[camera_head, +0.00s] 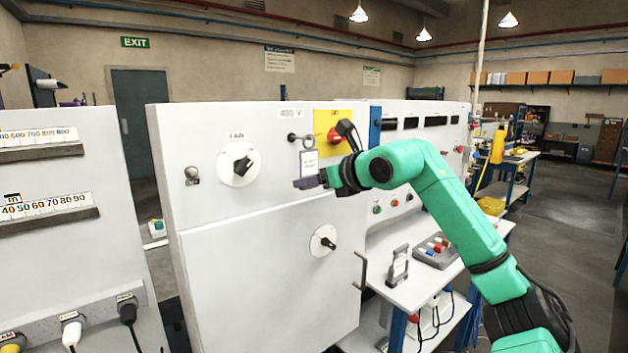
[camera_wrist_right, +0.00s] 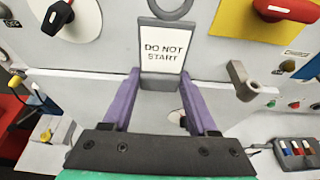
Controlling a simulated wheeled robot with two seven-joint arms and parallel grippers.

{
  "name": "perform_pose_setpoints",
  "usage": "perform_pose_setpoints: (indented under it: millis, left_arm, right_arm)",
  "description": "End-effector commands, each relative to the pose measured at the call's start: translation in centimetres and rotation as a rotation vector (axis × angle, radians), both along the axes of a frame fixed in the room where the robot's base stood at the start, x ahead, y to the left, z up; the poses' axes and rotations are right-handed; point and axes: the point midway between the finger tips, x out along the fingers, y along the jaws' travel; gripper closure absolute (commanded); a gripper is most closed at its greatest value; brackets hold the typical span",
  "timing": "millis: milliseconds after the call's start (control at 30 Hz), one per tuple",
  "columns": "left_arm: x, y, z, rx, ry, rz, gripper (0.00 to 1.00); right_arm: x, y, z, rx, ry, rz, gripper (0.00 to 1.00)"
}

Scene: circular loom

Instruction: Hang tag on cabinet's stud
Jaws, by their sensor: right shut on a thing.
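The tag (camera_head: 309,163) is a white "DO NOT START" card in a grey frame with a ring (camera_head: 308,143) on top. It also shows in the wrist view (camera_wrist_right: 163,50), upright with its ring partly cut off by the top edge. My right gripper (camera_head: 308,182) is shut on the tag's lower end, purple fingers (camera_wrist_right: 161,76) on both sides. The dark stud (camera_head: 293,137) on the white cabinet (camera_head: 262,191) appears just left of the ring in the head view; I cannot tell whether they touch. The stud is not visible in the wrist view. My left gripper is out of view.
A red switch (camera_head: 334,136) on a yellow plate sits right of the ring. A round dial (camera_head: 238,164) is to the left, and another dial (camera_head: 323,240) is below. A workbench (camera_head: 408,288) with a small stand and button box stands to the right.

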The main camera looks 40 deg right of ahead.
Motion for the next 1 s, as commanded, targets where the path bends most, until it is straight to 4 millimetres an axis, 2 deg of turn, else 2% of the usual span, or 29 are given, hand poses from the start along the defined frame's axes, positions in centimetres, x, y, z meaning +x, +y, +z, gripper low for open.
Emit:
perform_pose_setpoints:
  millis: [267,300,367,700,1000]
  left_arm:
    - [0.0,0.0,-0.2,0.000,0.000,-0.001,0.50]
    - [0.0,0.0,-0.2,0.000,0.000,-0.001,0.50]
    - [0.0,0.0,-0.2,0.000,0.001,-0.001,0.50]
    - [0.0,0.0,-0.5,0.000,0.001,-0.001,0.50]
    - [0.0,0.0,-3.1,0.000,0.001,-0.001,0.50]
  right_arm:
    - [0.0,0.0,-0.3,-0.001,0.004,0.000,1.00]
    - [0.0,0.0,-0.4,-0.001,0.004,0.000,0.30]
    - [0.0,0.0,-0.3,-0.001,0.003,0.000,0.07]
    - [-0.2,0.0,-0.3,-0.001,0.000,-0.001,0.06]
    - [-3.7,0.0,0.4,-0.002,-0.002,-0.002,0.06]
